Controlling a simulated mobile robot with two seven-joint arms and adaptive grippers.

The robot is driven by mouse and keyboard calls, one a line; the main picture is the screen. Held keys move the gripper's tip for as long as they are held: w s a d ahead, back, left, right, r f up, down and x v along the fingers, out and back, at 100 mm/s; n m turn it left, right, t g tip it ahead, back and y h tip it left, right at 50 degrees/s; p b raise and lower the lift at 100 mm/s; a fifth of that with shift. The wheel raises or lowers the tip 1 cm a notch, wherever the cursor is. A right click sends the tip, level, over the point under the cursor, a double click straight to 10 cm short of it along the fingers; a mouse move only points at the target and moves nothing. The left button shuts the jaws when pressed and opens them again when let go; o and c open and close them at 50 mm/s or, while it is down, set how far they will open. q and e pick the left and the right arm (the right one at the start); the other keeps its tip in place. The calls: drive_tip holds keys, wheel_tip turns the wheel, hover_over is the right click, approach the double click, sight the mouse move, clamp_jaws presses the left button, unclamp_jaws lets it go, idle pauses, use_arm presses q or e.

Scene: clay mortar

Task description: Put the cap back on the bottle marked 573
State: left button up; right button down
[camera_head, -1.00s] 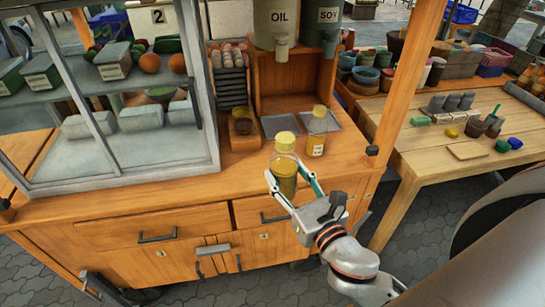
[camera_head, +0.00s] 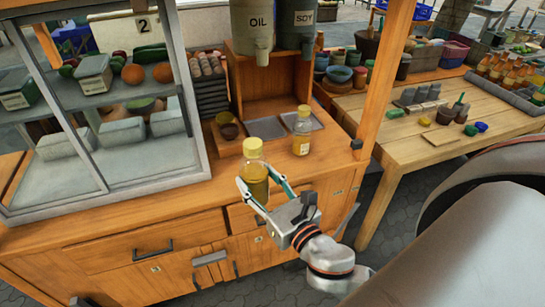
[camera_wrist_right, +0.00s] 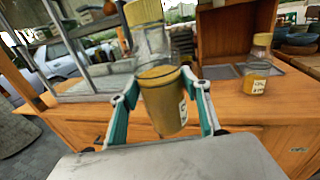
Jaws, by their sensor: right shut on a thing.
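My right gripper (camera_head: 261,188) is shut on a clear bottle (camera_head: 253,172) with yellowish contents and a yellow top, near the counter's front edge. The bottle is roughly upright. In the right wrist view the fingers are on both sides of this bottle (camera_wrist_right: 158,88), and part of a white label shows at its right side. Whether its base touches the counter is unclear. A second bottle (camera_head: 302,136) with a yellow cap stands upright on the counter, behind and to the right; it also shows in the right wrist view (camera_wrist_right: 256,76). Its label is too small to read. My left gripper is not in view.
A glass display case (camera_head: 95,110) fills the counter's left. Dispensers marked OIL (camera_head: 260,24) and SOY (camera_head: 304,18) stand above a wooden box. Shallow metal trays (camera_head: 265,127) and a small brown pot (camera_head: 229,130) lie behind the bottles. A side table (camera_head: 390,130) stands right.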

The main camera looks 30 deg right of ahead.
drive_tip(key=w+d+r+b, duration=0.2)
drive_tip(key=w+d, duration=0.5)
drive_tip(key=w, duration=0.5)
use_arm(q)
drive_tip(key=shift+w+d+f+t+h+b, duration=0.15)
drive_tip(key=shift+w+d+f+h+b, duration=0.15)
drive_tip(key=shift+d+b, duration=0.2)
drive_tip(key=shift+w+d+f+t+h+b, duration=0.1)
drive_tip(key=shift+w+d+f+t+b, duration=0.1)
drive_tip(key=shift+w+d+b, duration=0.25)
use_arm(e)
drive_tip(key=w+d+r+m+h, duration=0.2)
drive_tip(key=w+d+r, duration=0.6)
drive_tip(key=d, duration=0.4)
drive_tip(key=shift+w+h, duration=0.6)
drive_tip(key=shift+w, duration=0.3)
drive_tip(key=shift+d, duration=0.1)
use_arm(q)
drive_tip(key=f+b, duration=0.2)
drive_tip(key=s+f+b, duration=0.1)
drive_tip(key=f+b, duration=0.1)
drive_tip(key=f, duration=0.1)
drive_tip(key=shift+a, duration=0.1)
use_arm(e)
wheel_tip(320, 180, down, 16)
drive_tip(key=shift+r, duration=0.1)
